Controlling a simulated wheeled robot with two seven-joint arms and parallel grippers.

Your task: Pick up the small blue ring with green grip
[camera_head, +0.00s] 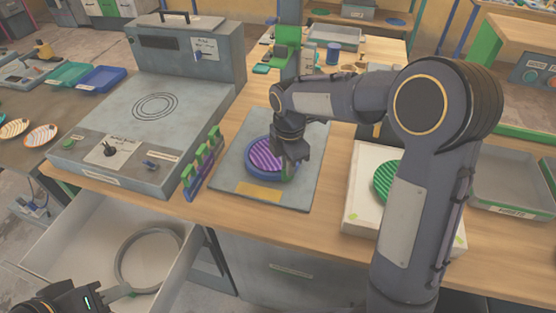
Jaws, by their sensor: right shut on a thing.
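The small blue ring (250,168) surrounds a purple striped plate (265,155) on a grey board on the workbench. Its green grip (290,173) shows at the ring's right side, partly hidden by my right gripper (291,164). My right gripper points down at that grip and is shut on it. I cannot tell whether the ring is lifted or still rests on the board. My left gripper (75,303) is at the lower left edge, partly cut off, over the open drawer; its fingers are not clear.
The open drawer (90,235) holds a larger grey ring (122,268). A rack with green clips (202,165) stands left of the board (300,192). A white tray (362,168) with a green striped plate (383,182) is at right.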

